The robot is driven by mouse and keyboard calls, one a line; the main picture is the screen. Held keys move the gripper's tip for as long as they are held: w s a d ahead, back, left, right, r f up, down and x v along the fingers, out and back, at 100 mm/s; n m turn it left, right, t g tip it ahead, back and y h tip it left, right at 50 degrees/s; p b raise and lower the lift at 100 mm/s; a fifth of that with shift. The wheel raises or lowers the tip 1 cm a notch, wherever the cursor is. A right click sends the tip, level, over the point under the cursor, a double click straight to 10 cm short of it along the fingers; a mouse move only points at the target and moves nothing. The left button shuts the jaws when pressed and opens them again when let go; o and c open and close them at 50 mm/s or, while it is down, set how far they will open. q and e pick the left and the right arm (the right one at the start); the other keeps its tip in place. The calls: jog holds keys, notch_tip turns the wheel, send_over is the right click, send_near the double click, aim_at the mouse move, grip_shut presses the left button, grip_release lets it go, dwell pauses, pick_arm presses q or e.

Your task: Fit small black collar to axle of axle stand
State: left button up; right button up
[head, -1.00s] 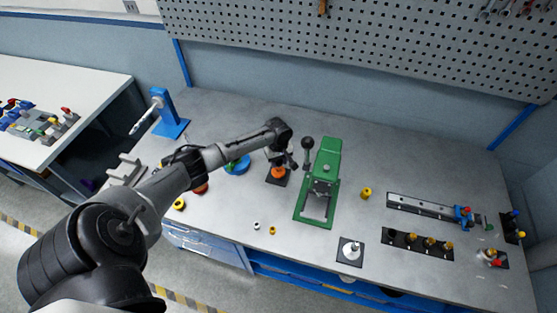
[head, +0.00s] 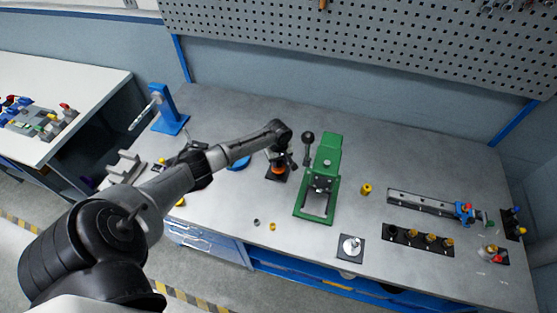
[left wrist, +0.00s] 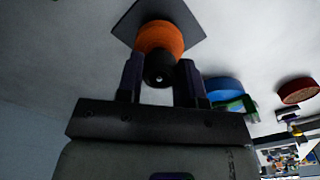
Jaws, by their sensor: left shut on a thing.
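A small black collar (left wrist: 158,70) sits between the two fingers of my left gripper (left wrist: 160,78), which is shut on it. A pale dot shows at the collar's middle. Behind it is an orange wheel (left wrist: 160,38) on a dark square plate (left wrist: 192,28), which I take for the axle stand. The collar lines up closely with the wheel; I cannot tell whether it is around the axle. In the head view my left gripper (head: 277,156) is just above the orange wheel (head: 279,169) and partly hides it. The axle is hidden. My right gripper is not in view.
A green press (head: 321,180) with an upright lever stands close to the gripper's right. A blue disc (head: 239,164) lies to its left, partly behind my arm. Small rings (head: 272,227) lie near the front edge. A silver post (head: 350,245) on a dark plate stands front right.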

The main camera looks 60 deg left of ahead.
pick_arm(q)
jog(key=shift+p, duration=0.45)
dwell(0.4)
jog(key=shift+f, duration=0.3)
jog(key=shift+f+b, duration=0.35)
jog(key=shift+f, duration=0.05)
jog(key=shift+f, duration=0.1)
dwell(0.8)
jog(key=o, duration=1)
jog(key=shift+r+p, duration=0.3)
jog(key=shift+r, duration=6.65)
